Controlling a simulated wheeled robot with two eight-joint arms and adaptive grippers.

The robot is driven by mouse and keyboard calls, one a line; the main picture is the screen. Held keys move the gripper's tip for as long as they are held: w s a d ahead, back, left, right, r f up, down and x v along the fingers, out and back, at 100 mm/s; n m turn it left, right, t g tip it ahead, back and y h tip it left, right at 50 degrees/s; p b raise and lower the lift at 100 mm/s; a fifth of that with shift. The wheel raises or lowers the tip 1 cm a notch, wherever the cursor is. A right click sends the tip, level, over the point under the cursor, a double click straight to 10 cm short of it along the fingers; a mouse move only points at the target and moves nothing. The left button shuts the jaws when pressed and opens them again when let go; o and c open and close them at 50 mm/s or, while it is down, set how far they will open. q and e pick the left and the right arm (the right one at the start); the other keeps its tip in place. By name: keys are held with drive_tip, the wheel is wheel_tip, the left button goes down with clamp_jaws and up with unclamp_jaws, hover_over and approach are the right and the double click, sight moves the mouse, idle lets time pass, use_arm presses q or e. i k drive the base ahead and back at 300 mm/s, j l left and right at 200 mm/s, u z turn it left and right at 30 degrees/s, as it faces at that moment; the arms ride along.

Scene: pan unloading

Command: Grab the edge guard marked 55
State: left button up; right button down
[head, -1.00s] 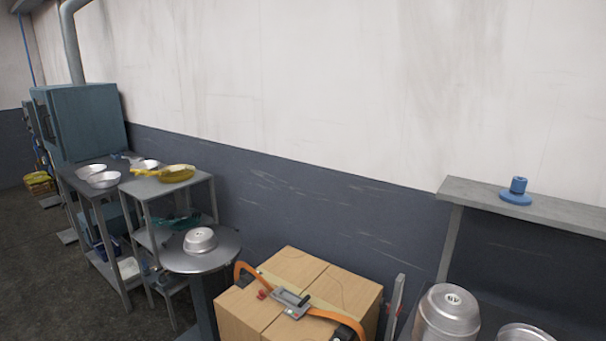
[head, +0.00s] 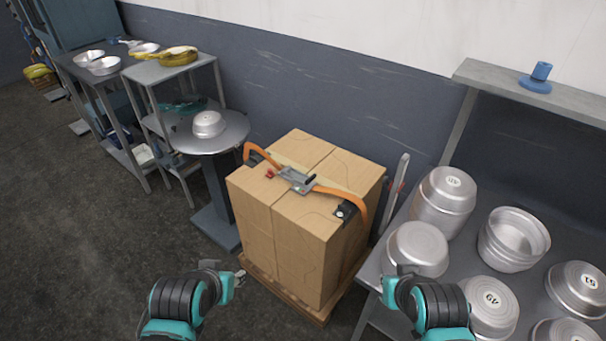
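A stack of cardboard boxes (head: 290,232) stands in the middle of the head view, tied with an orange strap (head: 328,190). A black edge guard (head: 346,211) with a small white mark sits under the strap at the right top edge. Another dark edge guard (head: 248,156) shows partly at the left end, behind the strap. I cannot read a number on either. My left gripper (head: 236,280) is in front of the stack at lower left. My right gripper (head: 392,284) is at lower right, near the pan table. Both are apart from the guards; their finger opening is unclear.
Several metal pans, some with numbered labels, stand on the grey table (head: 400,207) at right. A shelf (head: 480,76) holds a blue part (head: 537,78). A round stand (head: 232,130) with a pan (head: 208,124) is left of the boxes. Open floor lies at lower left.

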sight(347, 210)
drive_tip(key=i+j, duration=0.2)
drive_tip(key=j, duration=0.25)
drive_tip(key=i+j+z, duration=0.15)
drive_tip(key=j+z, duration=0.15)
drive_tip(key=j, duration=0.15)
drive_tip(key=i+j+z, duration=0.15)
drive_tip(key=j+z, duration=0.15)
drive_tip(key=j, duration=0.2)
drive_tip(key=j+z, duration=0.3)
drive_tip(key=j, duration=0.15)
drive_tip(key=i+l+z, duration=0.1)
drive_tip(key=z, duration=0.3)
drive_tip(key=i+l+z, duration=0.1)
drive_tip(key=z, duration=0.3)
drive_tip(key=i+l+z, duration=0.1)
drive_tip(key=z, duration=0.35)
drive_tip(key=i+z, duration=0.15)
drive_tip(key=z, duration=0.25)
